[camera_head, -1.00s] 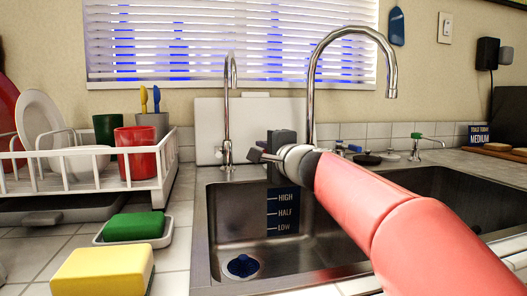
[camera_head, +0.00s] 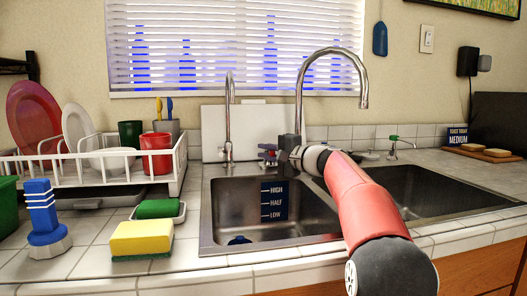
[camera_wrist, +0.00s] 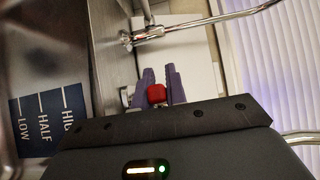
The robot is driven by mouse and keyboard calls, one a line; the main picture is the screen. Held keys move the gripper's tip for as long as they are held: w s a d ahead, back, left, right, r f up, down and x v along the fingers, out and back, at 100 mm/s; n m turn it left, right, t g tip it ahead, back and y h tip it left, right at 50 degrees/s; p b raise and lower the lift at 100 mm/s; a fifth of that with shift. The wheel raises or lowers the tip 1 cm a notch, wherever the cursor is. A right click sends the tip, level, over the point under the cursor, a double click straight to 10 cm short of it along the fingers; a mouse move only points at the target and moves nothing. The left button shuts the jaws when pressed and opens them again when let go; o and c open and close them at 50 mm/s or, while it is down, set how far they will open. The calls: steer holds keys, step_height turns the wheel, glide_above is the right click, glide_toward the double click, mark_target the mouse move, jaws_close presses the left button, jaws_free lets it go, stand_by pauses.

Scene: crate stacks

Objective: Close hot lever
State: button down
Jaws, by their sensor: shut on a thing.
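The red hot lever (camera_wrist: 157,94) sits between the two purple fingers of my gripper (camera_wrist: 158,74) in the wrist view. The fingers are shut on it. In the head view, my gripper (camera_head: 268,152) is behind the left sink basin, to the right of the thin faucet (camera_head: 229,120). There the lever is mostly hidden by the fingers and dark gripper body. The tall curved faucet (camera_head: 364,82) rises just right of and behind my gripper.
The left basin (camera_head: 225,205) lies below my gripper. A soap pump (camera_head: 392,150) stands behind the right basin.

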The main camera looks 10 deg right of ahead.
steer(key=shift+d, duration=0.1)
steer(key=c, duration=1.4)
jaws_free()
steer(key=shift+c, duration=0.2)
steer(key=b+v, duration=0.2)
steer(key=v, duration=0.6)
